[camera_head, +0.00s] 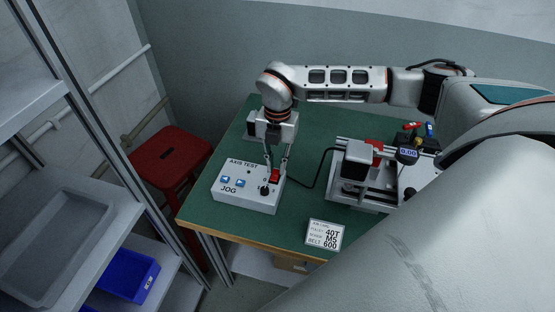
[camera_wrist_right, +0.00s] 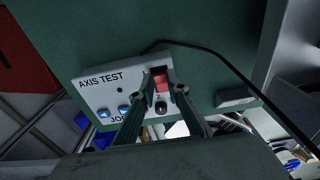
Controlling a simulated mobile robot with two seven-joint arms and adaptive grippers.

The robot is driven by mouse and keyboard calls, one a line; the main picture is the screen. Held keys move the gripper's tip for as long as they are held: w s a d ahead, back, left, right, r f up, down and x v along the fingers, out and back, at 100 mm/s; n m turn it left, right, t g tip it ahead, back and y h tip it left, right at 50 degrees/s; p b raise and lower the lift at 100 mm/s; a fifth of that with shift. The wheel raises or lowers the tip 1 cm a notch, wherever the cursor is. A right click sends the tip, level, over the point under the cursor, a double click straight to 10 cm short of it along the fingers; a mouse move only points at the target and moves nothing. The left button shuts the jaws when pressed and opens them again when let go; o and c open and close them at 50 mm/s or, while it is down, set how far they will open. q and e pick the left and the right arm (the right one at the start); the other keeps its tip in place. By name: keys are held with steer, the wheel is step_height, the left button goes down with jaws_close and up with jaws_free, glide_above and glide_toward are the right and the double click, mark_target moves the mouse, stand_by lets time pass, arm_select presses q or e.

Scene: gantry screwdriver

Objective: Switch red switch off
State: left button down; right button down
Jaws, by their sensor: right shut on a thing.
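The red switch (camera_head: 275,176) is at the upper right of the white AXIS TEST box (camera_head: 229,200), which lies on the green table. My right gripper (camera_head: 276,165) reaches down from above, with its fingers at the switch. In the right wrist view, the red switch (camera_wrist_right: 161,80) shows between the tips of my right gripper (camera_wrist_right: 163,82), which is shut on it. A black knob (camera_wrist_right: 161,106) and two blue JOG buttons (camera_head: 232,181) are on the same box face. My left gripper is not in view.
A black cable (camera_head: 317,175) runs from the box to the gantry device (camera_head: 373,180) on the right. A label card (camera_head: 325,235) is near the table's front edge. A red stool (camera_head: 172,155) and a shelf with a blue bin (camera_head: 130,274) are at the left.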

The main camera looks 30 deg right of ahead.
steer(key=c, duration=2)
jaws_free()
steer(key=shift+o, duration=0.2)
steer(key=shift+w+r, duration=0.1)
steer(key=shift+r, duration=0.3)
step_height(320, 180, up, 11)
steer(key=shift+w+d, duration=0.15)
steer(key=shift+d, duration=0.15)
